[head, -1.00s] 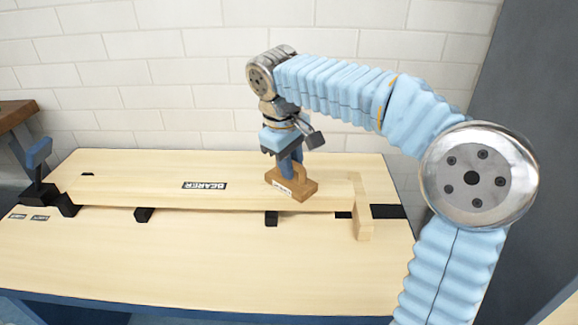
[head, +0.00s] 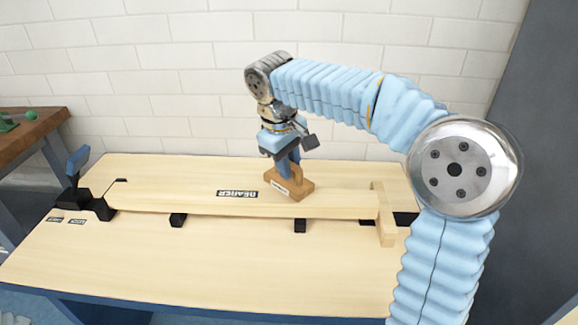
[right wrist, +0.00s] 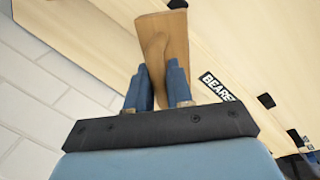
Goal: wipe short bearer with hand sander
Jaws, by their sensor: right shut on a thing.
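The bearer (head: 160,200), a long pale wooden board with a black BEARER label (head: 237,193), lies flat along the bench on black supports. The hand sander (head: 290,188) is a brown wooden block with a raised handle and a small white label. It sits on the board just right of the BEARER label. My right gripper (head: 290,165) points down and is shut on the sander's handle. The right wrist view shows its blue fingers (right wrist: 157,90) on either side of the handle of the sander (right wrist: 168,35). My left gripper is not in view.
A black clamp with a blue lever (head: 78,162) stands at the board's left end. A pale wooden stop (head: 385,215) crosses its right end. The bench (head: 190,265) is clear in front. A white brick wall (head: 180,70) stands close behind. A brown table (head: 30,135) is at far left.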

